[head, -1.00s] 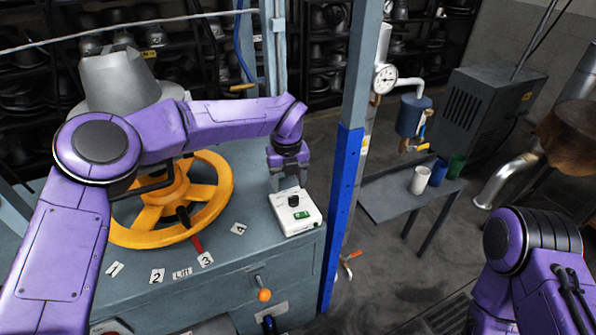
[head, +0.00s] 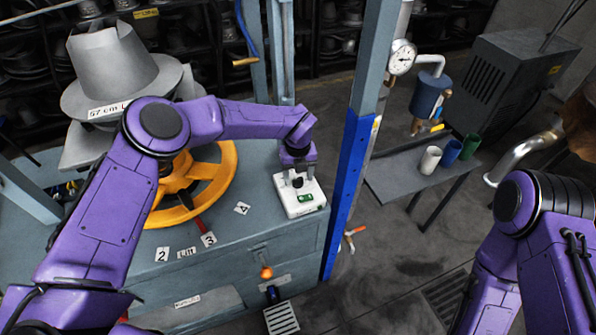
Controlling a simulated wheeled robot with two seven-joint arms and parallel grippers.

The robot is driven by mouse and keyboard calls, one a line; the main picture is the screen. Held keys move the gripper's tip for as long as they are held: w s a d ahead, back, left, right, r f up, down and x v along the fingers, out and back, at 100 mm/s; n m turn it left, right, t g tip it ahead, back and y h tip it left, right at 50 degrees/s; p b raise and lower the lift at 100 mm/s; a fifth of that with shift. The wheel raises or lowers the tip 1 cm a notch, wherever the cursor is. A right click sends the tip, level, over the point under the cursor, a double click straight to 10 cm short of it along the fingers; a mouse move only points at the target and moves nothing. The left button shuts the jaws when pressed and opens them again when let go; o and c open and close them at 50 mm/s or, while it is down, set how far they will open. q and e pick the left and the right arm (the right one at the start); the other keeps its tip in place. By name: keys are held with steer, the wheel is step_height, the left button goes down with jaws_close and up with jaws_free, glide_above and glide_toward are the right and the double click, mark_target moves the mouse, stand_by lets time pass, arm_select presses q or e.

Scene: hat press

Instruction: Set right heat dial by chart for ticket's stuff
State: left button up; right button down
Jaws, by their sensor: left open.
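A white control box (head: 301,203) with a black dial (head: 297,182) and a small green display (head: 306,198) sits near the right end of the grey press bench. My left gripper (head: 297,175) points down right at the dial, jaws open, with fingers close around or just above it; contact cannot be told. A yellow handwheel (head: 212,196) with a red pointer stands left of the box, with number cards such as 2, 3 and 4 on the bench. No chart or ticket can be made out. My right arm is at the lower right, its gripper out of view.
A blue-and-grey post (head: 346,190) rises just right of the box. An orange-knobbed lever (head: 266,272) projects from the bench front. A grey hat block (head: 110,70) stands behind the wheel. White, blue and green cups (head: 430,160) stand on a side table.

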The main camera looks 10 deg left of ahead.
arm_select(q)
steer(key=shift+s+r, duration=0.35)
steer(key=shift+s, duration=0.05)
steer(key=c, duration=1)
steer(key=shift+c, duration=0.2)
arm_select(e)
steer(key=shift+s+r, duration=0.1)
steer(key=shift+s, duration=0.25)
